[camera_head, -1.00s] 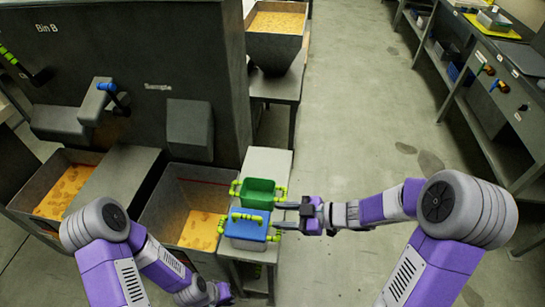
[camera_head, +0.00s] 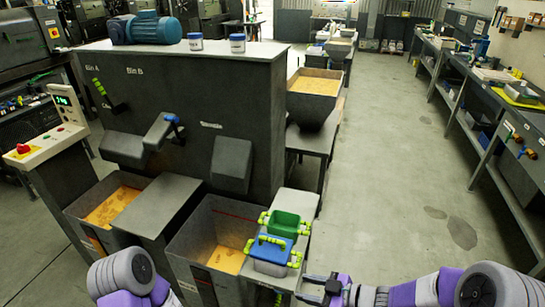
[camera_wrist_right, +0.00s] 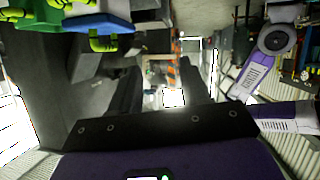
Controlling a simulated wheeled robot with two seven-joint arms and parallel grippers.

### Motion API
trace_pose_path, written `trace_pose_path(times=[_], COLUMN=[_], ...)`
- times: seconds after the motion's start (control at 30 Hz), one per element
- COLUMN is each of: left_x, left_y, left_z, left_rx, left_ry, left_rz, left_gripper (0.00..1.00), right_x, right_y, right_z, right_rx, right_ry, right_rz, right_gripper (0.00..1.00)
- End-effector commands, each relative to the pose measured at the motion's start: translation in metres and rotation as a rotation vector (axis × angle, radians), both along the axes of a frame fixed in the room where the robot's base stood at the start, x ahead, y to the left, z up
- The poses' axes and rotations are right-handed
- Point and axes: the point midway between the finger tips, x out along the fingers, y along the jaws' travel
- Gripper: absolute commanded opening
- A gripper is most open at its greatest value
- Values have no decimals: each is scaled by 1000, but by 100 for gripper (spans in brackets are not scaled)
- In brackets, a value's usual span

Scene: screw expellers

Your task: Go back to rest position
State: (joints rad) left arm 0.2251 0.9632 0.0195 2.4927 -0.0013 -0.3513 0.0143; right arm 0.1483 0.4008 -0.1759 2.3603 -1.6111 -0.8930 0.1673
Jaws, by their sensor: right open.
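My right gripper (camera_head: 308,288) is open and empty at the bottom of the head view. It is just below and right of a grey container with a blue lid (camera_head: 270,247) and lime-green handles, apart from it. A green open container (camera_head: 285,222) with lime handles stands behind that one on a narrow table. Both containers also show at the top left of the right wrist view, blue (camera_wrist_right: 118,22) and green (camera_wrist_right: 60,18). My left arm shows at the lower left of the head view; its gripper is out of frame.
A dark machine (camera_head: 200,85) with bins of orange material (camera_head: 220,235) stands at the left. A control box with a red button (camera_head: 24,148) is at far left. A workbench (camera_head: 485,110) lines the right side. The floor (camera_head: 390,170) between is clear.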

Motion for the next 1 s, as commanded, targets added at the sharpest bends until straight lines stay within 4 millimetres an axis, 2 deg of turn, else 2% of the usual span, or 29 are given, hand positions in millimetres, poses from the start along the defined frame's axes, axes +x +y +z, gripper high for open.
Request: trace_pose_path(times=[0.27,0.37,0.47,0.57,0.7,0.83,0.9,1.0], left_x=[1,1,1,1,1,1,1,1], left_y=[0,0,0,0,0,0,0,0], left_z=[1,2,3,4,5,7,7,7], left_rx=[0,0,0,0,0,0,0,0], left_ry=[-1,-1,-2,-2,-2,-1,-1,-1], left_rz=[-1,-1,1,1,1,0,0,0], left_gripper=[0,0,0,0,0,0,0,0], right_x=[15,16,9,-8,-50,-95,-114,-133], right_y=[-1,-3,-5,-8,-9,-5,-3,0], right_z=[-44,-68,-103,-143,-192,-223,-232,-239], right_rx=[22,25,16,-6,-54,-103,-124,-145], right_ry=[185,289,438,625,901,1128,1219,1307], right_rz=[-218,-324,-456,-601,-786,-918,-968,-1017], right_gripper=[46,46,46,46,46,46,46,46])
